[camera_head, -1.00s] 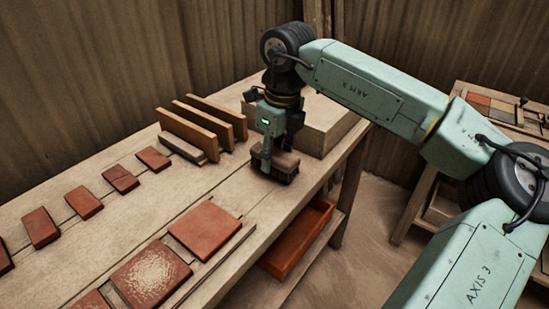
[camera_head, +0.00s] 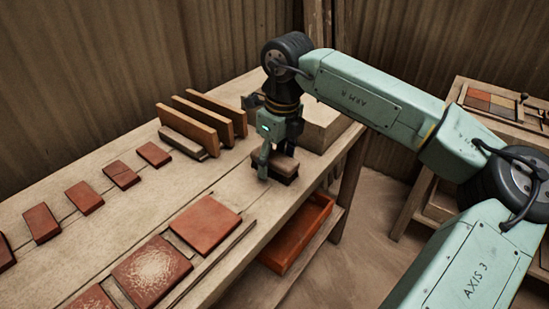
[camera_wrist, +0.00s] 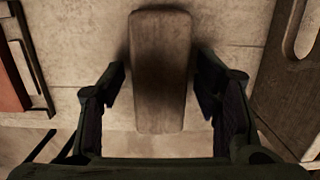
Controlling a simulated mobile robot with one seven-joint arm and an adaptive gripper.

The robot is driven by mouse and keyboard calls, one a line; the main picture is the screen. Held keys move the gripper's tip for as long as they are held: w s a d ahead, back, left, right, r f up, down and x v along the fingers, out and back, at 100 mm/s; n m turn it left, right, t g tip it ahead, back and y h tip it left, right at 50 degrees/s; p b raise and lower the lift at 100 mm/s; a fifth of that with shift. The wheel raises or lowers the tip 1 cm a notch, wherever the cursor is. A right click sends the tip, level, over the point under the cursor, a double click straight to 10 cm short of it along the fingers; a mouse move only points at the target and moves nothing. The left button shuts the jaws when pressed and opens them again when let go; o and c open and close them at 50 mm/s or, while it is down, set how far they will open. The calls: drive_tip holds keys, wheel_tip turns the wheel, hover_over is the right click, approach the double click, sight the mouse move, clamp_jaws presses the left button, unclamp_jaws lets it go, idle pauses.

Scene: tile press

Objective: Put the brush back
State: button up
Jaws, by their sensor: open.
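The brush (camera_head: 283,169) has a wooden back and dark bristles. It rests on the workbench top near the right front edge. My gripper (camera_head: 273,163) is down at the brush from above. In the wrist view the brush's brown back (camera_wrist: 160,75) lies lengthwise between my two open fingers (camera_wrist: 160,90). A gap shows on each side of it, so the fingers seem apart from it. The finger nearer the head camera covers part of the brush's left end.
Upright boards (camera_head: 203,120) stand behind, left of my gripper. A pale box-like block (camera_head: 325,125) stands close behind the brush. Red tiles (camera_head: 204,224) lie on the bench to the left. An orange tray (camera_head: 300,235) sits on a shelf below. A side table (camera_head: 490,110) is at right.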

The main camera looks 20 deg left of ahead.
sight(280, 159)
wheel_tip(280, 159, up, 12)
drive_tip(key=d, duration=0.1)
drive_tip(key=shift+s+d+r+b, duration=0.15)
drive_tip(key=shift+s+b, duration=0.15)
drive_tip(key=shift+b, duration=0.15)
